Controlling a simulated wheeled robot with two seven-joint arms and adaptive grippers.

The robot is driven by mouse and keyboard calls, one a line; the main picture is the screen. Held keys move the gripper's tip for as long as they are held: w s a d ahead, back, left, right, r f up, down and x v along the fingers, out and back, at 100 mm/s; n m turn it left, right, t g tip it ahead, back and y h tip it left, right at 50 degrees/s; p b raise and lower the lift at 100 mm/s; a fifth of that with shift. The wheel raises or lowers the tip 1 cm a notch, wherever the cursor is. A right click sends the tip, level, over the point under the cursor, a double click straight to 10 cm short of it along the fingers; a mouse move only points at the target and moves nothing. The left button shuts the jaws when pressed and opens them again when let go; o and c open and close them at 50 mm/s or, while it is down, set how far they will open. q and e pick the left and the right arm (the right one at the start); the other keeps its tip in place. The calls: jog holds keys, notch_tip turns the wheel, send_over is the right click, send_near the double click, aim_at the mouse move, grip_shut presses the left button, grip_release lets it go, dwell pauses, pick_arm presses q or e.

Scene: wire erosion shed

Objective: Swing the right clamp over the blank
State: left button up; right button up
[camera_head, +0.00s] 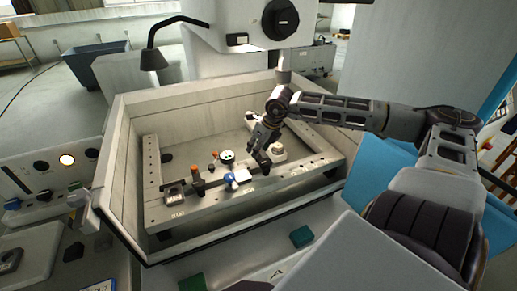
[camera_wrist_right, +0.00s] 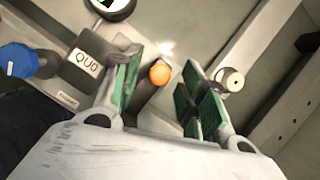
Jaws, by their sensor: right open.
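My right gripper (camera_head: 260,155) reaches down into the tank in the head view, over the front rail. In the right wrist view its green-padded fingers (camera_wrist_right: 157,90) are open and apart. An orange knob (camera_wrist_right: 160,74) on a dark arm, apparently the right clamp, shows between them. I cannot tell whether a finger touches it, and the gripper hides this clamp in the head view. A grey block labelled QUO (camera_wrist_right: 85,60) lies just left of the fingers; I cannot tell whether it is the blank. Another orange-topped clamp (camera_head: 195,176) stands further left. My left gripper is not in view.
A blue knob (camera_head: 230,178) and a round dial (camera_head: 227,156) are left of the gripper. A metal cylinder (camera_wrist_right: 230,78) stands close to the right finger. The tank walls (camera_head: 118,150) surround the fixture, and the machine head (camera_head: 245,22) hangs above.

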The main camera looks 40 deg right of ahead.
grip_shut()
dwell(0.3)
